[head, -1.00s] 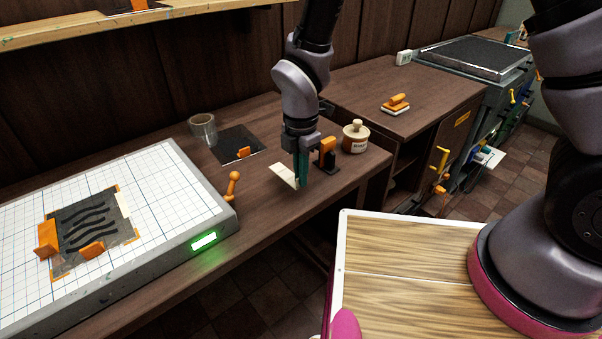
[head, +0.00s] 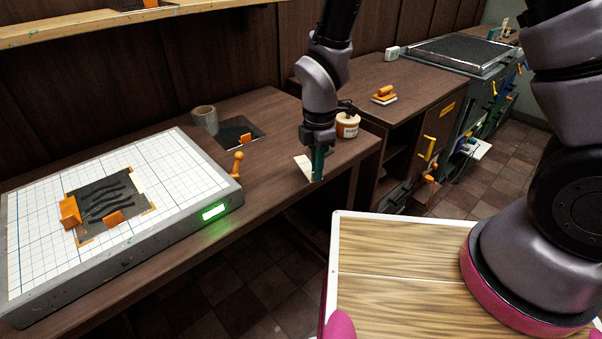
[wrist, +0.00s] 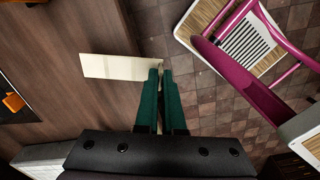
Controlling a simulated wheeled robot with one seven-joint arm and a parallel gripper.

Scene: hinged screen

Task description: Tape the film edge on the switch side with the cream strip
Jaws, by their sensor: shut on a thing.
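My gripper (head: 318,178) is shut on the cream strip (head: 303,168) near the front edge of the bench. In the wrist view, the green fingertips (wrist: 160,74) pinch one end of the strip (wrist: 112,67), and the rest sticks out to the left. The dark film (head: 103,198) with wavy black marks lies on the gridded light box (head: 180,163), well left of my gripper. Orange blocks sit at its left and front edges. A small pale patch shows at its upper right. The lit green-white switch (head: 213,212) is on the box's front right face.
An orange knobbed lever (head: 239,163) stands at the box's right corner, between box and gripper. A tape roll (head: 204,119), a dark sheet (head: 240,133) and a labelled jar (head: 347,125) stand behind. A side cabinet (head: 400,100) is at right.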

